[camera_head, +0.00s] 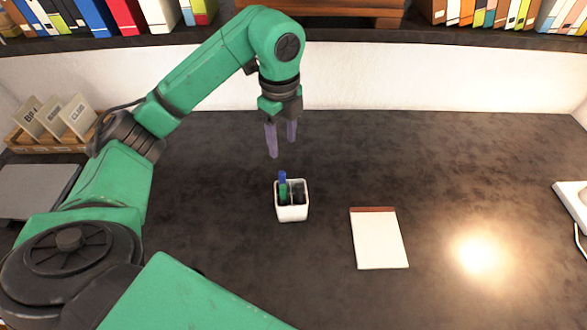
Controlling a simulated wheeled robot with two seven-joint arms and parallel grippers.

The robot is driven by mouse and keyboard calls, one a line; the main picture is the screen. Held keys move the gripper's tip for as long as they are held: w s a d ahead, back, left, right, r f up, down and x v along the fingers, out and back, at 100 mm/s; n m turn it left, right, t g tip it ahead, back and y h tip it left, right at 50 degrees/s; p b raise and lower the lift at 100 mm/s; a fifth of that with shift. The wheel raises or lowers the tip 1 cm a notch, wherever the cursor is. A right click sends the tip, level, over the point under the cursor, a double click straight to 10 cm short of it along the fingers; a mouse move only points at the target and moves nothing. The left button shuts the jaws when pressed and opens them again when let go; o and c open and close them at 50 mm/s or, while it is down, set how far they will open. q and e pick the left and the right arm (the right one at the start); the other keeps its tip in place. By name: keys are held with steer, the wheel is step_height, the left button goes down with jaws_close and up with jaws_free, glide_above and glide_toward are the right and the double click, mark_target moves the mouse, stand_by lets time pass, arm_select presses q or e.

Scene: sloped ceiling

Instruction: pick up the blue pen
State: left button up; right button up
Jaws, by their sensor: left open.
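A blue pen (282,178) stands in a small white holder (292,213) near the middle of the dark desk. Its blue top sticks up above the rim, with a green part below it in the left compartment. Dark items fill the right side of the holder. My left gripper (282,148) points down, above and just behind the pen in the picture. Its two purple-grey fingers are open with nothing between them. My right gripper is not in view.
A white notepad (379,240) lies right of the holder. At the left are a card box (52,125) and a grey flat object (38,191). A white item (573,203) sits at the right edge. Book shelves line the back. The desk's right side is mostly clear.

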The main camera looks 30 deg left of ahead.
arm_select(q)
steer(key=p, duration=0.1)
glide_above(282, 173)
steer(key=s, duration=0.1)
step_height(282, 173, down, 6)
steer(key=r, duration=0.1)
steer(key=f+p, duration=0.1)
steer(key=f, duration=0.1)
steer(key=f+p, duration=0.1)
steer(key=f, duration=0.2)
steer(key=w+f+p, duration=0.1)
steer(key=f, duration=0.1)
steer(key=shift+f, duration=0.55)
jaws_close()
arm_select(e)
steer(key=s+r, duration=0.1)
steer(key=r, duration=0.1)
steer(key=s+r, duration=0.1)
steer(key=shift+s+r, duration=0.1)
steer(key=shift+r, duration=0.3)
